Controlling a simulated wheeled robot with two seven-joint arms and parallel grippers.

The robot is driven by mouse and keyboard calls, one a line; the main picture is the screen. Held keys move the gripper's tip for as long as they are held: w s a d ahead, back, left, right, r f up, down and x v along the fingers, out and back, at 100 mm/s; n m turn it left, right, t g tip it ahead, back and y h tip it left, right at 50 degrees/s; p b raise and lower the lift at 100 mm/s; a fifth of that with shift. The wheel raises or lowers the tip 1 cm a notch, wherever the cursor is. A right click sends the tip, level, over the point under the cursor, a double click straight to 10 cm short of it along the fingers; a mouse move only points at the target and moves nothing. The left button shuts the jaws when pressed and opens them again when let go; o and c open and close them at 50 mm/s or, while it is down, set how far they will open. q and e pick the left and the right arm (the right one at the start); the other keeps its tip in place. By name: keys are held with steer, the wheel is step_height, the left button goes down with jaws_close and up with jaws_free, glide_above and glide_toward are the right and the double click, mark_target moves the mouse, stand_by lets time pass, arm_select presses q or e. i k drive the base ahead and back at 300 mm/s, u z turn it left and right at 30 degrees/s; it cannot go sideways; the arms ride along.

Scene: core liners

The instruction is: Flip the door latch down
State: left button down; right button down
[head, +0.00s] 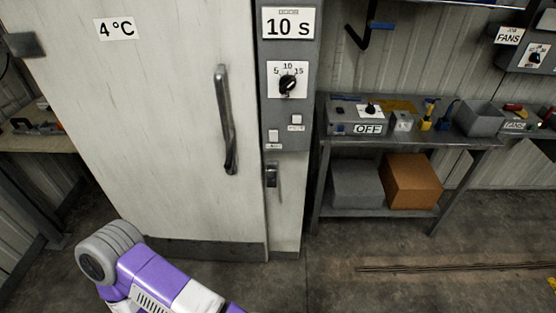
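The door (170,120) is a tall white panel with a "4 °C" sign, and it looks shut against its frame. A long dark grey vertical handle (225,120) is fixed near its right edge. A small metal latch (271,176) sits on the frame just right of the door edge, below the control panel. It is too small to tell its exact position. Part of one purple and white arm of mine shows at the bottom left, well below the handle and latch. Neither gripper is in view.
A grey control panel (272,130) with a "10 S" sign and a dial stands above the latch. To the right, a metal bench (310,150) holds an "OFF" box (345,116) and tools, with a cardboard box (411,183) on its lower shelf. The floor in front is clear.

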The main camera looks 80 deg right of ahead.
mark_target(228, 164)
steer(key=k, duration=0.2)
steer(key=z, duration=2.45)
steer(key=k, duration=0.65)
steer(key=u, duration=0.65)
steer(key=i, duration=1.85)
steer(key=z, duration=0.55)
